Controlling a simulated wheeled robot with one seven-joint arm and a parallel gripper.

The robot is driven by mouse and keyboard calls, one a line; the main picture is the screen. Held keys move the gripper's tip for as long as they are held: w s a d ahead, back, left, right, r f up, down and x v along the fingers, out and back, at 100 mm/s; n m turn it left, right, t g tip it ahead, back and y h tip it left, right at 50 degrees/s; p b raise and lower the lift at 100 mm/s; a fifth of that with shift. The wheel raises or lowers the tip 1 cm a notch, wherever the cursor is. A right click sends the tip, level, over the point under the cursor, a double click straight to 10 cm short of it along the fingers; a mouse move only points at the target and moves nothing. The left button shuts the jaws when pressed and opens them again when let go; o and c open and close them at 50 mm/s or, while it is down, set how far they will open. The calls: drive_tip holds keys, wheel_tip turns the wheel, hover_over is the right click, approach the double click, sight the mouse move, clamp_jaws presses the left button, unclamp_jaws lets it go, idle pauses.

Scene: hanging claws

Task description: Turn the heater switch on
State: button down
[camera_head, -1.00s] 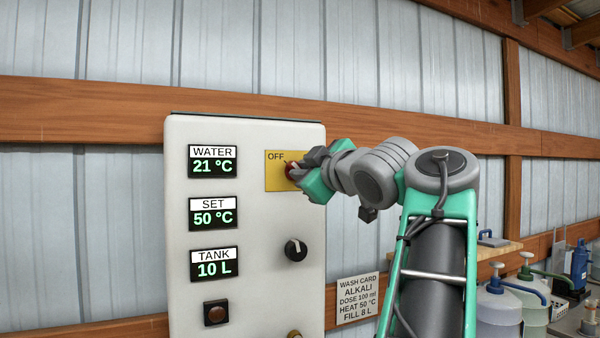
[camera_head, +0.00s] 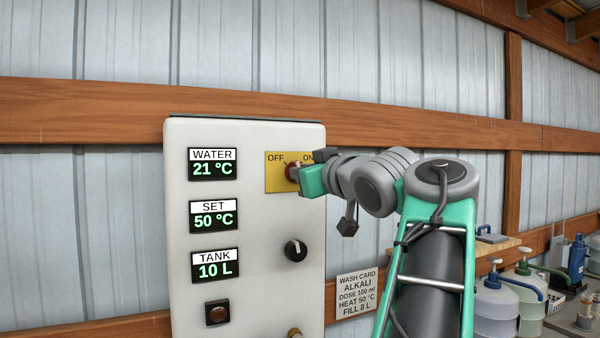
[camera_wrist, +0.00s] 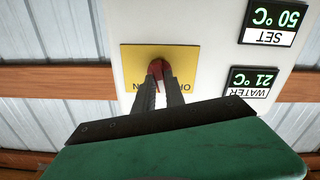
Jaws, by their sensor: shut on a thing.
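The heater switch is a red knob (camera_head: 291,171) on a yellow plate (camera_head: 273,185), at the upper right of the white control panel (camera_head: 262,235). OFF is printed at the plate's upper left and ON at its upper right, partly covered by my arm. My gripper (camera_head: 296,174) reaches in from the right and is shut on the red knob. In the wrist view the two dark fingers (camera_wrist: 161,84) close around the red knob (camera_wrist: 157,67), and the panel appears upside down. The fingers hide much of the knob, so its exact setting is hard to tell.
Displays read WATER 21 °C (camera_head: 212,168), SET 50 °C (camera_head: 214,219) and TANK 10 L (camera_head: 215,270). A black dial (camera_head: 296,250) sits below the switch. A wash card (camera_head: 357,298) hangs right of the panel. Pump bottles (camera_head: 496,307) stand at lower right.

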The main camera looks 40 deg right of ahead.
drive_tip(key=shift+d+m+p, duration=0.1)
drive_tip(key=shift+m+p, duration=1.35)
drive_tip(key=shift+m, duration=1.55)
drive_tip(key=m+p, duration=0.1)
drive_tip(key=m, duration=0.3)
drive_tip(key=shift+f+m, duration=0.1)
drive_tip(key=shift+m, duration=0.2)
drive_tip(key=c, duration=1.8)
unclamp_jaws()
drive_tip(key=shift+m, duration=0.4)
drive_tip(key=o, duration=0.7)
drive_tip(key=shift+s, duration=0.1)
